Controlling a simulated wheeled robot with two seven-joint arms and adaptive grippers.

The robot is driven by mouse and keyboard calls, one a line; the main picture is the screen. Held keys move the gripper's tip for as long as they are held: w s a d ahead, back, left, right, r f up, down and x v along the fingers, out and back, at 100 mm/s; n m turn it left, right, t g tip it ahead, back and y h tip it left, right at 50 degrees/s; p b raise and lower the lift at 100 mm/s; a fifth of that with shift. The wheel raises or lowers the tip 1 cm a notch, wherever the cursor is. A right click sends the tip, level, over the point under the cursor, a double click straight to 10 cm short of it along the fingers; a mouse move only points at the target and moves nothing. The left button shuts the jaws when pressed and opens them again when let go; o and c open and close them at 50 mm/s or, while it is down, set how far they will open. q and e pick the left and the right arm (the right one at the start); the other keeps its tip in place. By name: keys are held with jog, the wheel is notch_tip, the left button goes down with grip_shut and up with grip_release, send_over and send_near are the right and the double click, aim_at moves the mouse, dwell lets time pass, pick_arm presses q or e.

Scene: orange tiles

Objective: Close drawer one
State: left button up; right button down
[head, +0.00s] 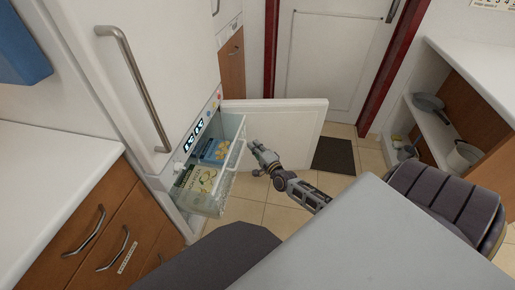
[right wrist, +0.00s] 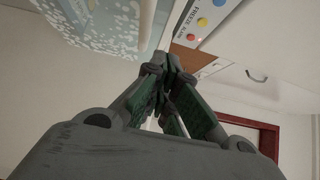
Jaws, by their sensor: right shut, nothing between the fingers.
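A clear freezer drawer (head: 211,199) is pulled out from the lower part of the white fridge-freezer (head: 138,75) in the head view. It holds a blue box and a yellow-green box. My right gripper (head: 256,147) is just right of the drawer's front; whether it touches the front cannot be told. In the right wrist view the right gripper (right wrist: 168,75) has its fingers together with nothing between them. The frosted drawer (right wrist: 120,22) shows at the upper left there. My left gripper is not in view.
The open white freezer door (head: 290,128) stands behind my right gripper. Wooden drawers (head: 100,240) are at the left, a shelf unit (head: 455,110) at the right.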

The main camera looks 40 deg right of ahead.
aim_at(238, 135)
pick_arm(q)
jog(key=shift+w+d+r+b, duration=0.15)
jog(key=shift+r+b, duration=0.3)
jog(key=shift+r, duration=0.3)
pick_arm(e)
jog(key=shift+w+a, duration=0.4)
jog(key=shift+w, duration=0.45)
jog(key=shift+w+a, duration=0.45)
jog(key=shift+w, duration=0.35)
jog(key=shift+w+a, duration=0.4)
jog(key=shift+w, duration=0.45)
